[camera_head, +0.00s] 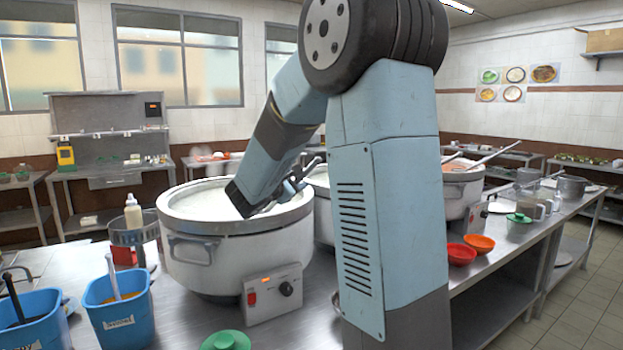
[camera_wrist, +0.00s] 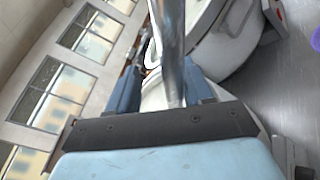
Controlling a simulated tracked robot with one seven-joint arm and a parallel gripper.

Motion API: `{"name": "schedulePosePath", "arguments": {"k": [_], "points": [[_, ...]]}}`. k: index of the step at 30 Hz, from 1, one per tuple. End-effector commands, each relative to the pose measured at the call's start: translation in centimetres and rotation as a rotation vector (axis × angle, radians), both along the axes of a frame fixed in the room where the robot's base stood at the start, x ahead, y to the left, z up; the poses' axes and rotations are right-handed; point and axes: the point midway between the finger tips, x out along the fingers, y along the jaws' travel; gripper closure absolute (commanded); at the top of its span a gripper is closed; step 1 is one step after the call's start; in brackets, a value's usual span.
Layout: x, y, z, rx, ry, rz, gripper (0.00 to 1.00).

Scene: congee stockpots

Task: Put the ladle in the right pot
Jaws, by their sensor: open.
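A shiny metal ladle handle (camera_wrist: 170,45) rises between the fingers of my gripper (camera_wrist: 158,88) in the wrist view; its bowl is hidden. My gripper (camera_head: 300,184) is open, over the right side of the left pot (camera_head: 235,247) in the head view. I cannot tell whether a finger touches the handle. The left pot is large and white, with pale contents. A middle pot (camera_head: 323,206) is mostly hidden behind my arm. The right pot (camera_head: 464,192) is white with reddish contents, and long handles lean out of it.
Blue tubs (camera_head: 118,308) with utensils stand at the front left, near a green lid (camera_head: 226,341). A bottle (camera_head: 133,212) stands left of the left pot. Red and orange bowls (camera_head: 479,243) sit near the counter's right edge. Containers crowd the far right counter.

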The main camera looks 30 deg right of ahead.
Motion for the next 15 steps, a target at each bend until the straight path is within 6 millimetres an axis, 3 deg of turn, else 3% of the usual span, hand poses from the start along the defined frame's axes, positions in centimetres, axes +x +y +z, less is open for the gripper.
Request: {"name": "schedulePosePath", "arguments": {"k": [8,15], "points": [[-0.7,1.3,0.1,0.0,0.0,0.003,0.5],[-3.2,5.0,0.3,0.0,-0.001,0.005,0.5]]}}
